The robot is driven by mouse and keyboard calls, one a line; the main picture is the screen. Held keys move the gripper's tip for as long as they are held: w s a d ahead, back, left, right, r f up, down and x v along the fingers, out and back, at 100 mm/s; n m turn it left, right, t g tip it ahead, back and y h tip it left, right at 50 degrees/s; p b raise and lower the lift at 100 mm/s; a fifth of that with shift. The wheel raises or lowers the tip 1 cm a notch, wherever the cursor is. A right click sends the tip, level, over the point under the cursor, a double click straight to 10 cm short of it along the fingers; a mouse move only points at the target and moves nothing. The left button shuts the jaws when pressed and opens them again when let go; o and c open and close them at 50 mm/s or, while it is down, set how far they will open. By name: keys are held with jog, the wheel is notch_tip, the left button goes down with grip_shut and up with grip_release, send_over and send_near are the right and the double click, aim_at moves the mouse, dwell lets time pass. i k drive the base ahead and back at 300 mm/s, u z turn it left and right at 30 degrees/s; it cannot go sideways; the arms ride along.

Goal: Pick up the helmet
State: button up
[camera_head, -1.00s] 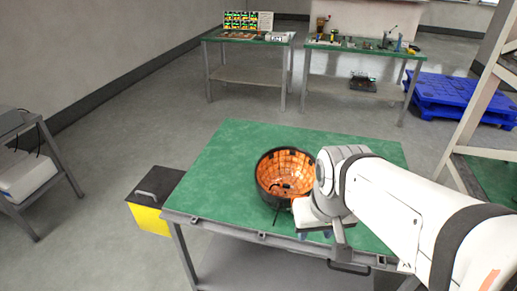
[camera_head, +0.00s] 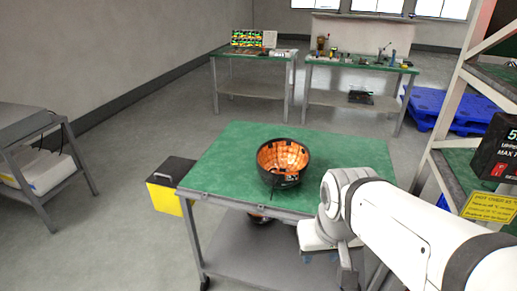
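The helmet (camera_head: 284,162) is a dark bowl-like shell with an orange lining, its opening facing up. It rests on the green top of the table (camera_head: 225,160), near the front edge. My arm comes in from the lower right. My gripper end (camera_head: 335,250) hangs in front of the table's front edge, to the lower right of the helmet and apart from it. The fingers are mostly hidden by my arm, so their opening does not show.
A yellow and black bin (camera_head: 168,190) stands at the table's left side. A rack (camera_head: 455,110) with a dark box (camera_head: 495,150) stands at the right. Two workbenches (camera_head: 358,65) stand behind. The tabletop around the helmet is clear.

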aim_at(292, 154)
jog(key=z, duration=0.15)
jog(key=i, duration=0.9)
jog(key=u, duration=0.05)
